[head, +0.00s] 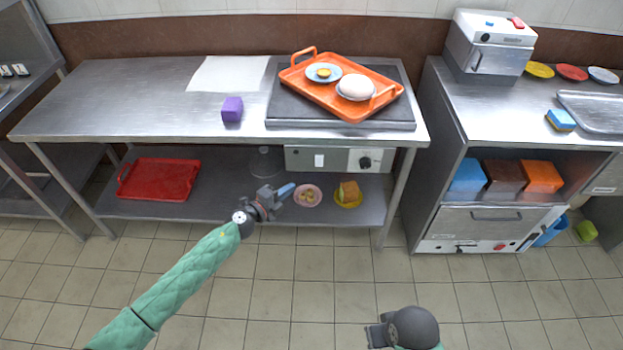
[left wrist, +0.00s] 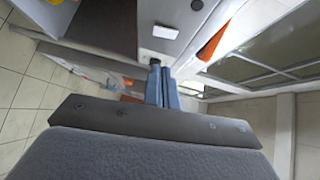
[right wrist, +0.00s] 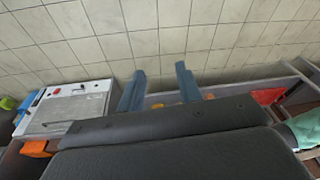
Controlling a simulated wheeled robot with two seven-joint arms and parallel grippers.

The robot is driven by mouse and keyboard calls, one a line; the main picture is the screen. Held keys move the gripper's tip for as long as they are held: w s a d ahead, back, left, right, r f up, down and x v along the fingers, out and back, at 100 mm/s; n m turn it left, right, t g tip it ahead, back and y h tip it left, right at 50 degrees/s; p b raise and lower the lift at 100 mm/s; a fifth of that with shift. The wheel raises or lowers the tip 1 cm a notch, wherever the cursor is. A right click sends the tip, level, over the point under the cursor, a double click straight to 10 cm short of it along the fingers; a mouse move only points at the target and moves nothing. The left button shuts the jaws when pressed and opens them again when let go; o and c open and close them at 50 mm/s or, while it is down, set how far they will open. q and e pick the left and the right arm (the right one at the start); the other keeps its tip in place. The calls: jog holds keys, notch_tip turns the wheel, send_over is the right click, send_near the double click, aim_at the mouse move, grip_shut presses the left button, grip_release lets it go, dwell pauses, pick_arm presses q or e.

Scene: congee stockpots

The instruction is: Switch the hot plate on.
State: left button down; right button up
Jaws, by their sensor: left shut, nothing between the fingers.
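The hot plate (head: 286,108) is a dark slab at the right end of the steel table. Its control panel (head: 300,158) hangs below the table's front edge, with a white rocker switch (head: 319,160) and a round dark knob (head: 365,162). My left gripper (head: 289,189) is shut and empty, below and left of the switch. In the left wrist view its blue fingers (left wrist: 161,72) point towards the panel, where the white switch (left wrist: 165,32) shows beyond the fingertips. My right gripper (right wrist: 160,75) is open and empty, away from the panel over the floor.
An orange tray (head: 300,79) with a saucer and a white rounded item rests on the hot plate. A purple block (head: 232,109) and white sheet (head: 228,74) lie left of it.

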aim_at(322, 166)
pick_arm(q)
jog(key=shift+s+d+f+g+h, duration=0.3)
jog(key=shift+s+d+g+h, duration=0.1)
jog(key=shift+d+g, duration=0.1)
pick_arm(e)
jog(key=shift+s+d+f+g, duration=0.1)
jog(key=shift+s+f+g, duration=0.2)
jog(key=shift+s, duration=0.15)
pick_arm(q)
jog(key=shift+w, duration=0.15)
